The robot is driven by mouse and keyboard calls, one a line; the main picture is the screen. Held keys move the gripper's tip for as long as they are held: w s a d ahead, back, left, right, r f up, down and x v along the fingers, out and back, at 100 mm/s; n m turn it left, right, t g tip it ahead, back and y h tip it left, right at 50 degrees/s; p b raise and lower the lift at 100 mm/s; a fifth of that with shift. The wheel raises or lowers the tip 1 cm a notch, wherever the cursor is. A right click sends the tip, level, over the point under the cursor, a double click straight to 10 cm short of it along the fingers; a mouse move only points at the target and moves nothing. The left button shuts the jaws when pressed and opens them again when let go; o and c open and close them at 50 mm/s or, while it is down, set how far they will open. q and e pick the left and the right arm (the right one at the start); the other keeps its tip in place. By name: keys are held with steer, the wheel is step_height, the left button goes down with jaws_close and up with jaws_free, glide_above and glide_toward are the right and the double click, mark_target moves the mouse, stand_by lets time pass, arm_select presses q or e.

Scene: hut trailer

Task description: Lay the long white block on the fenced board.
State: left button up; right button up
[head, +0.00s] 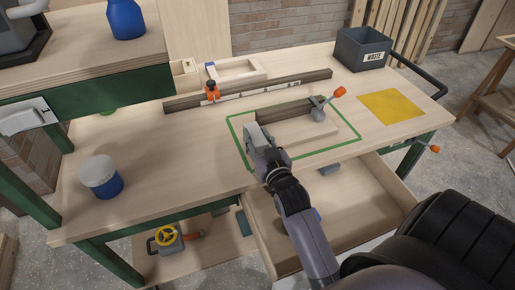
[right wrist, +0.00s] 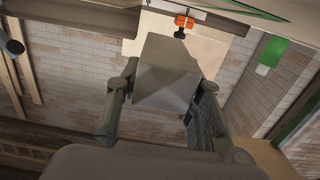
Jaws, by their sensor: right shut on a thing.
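The board (head: 318,129) is a pale plate inside a green outline on the bench, with a dark fence bar (head: 285,113) along its far side and an orange-handled clamp (head: 319,107) at the bar's right end. My right gripper (head: 254,138) is at the board's left end, low over the bench. In the right wrist view its fingers are shut on a boxy block (right wrist: 167,72), which looks grey in the shade. I cannot tell its length or whether it is the long white block. In the head view my gripper largely hides it. My left gripper is not in view.
Behind the board lies a long dark rail (head: 290,88) with an orange stop (head: 212,91). A wooden tray (head: 262,72) stands behind it. A waste bin (head: 361,48) and yellow sheet (head: 391,106) are to the right. An open drawer (head: 375,213) juts out in front. The bench's left part is mostly clear.

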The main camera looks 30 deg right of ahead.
steer(key=shift+f, duration=1.95)
steer(key=shift+f+b, duration=0.2)
steer(key=shift+b, duration=0.1)
steer(key=o, duration=1.3)
steer(key=shift+c, duration=0.2)
steer(key=shift+r, duration=0.2)
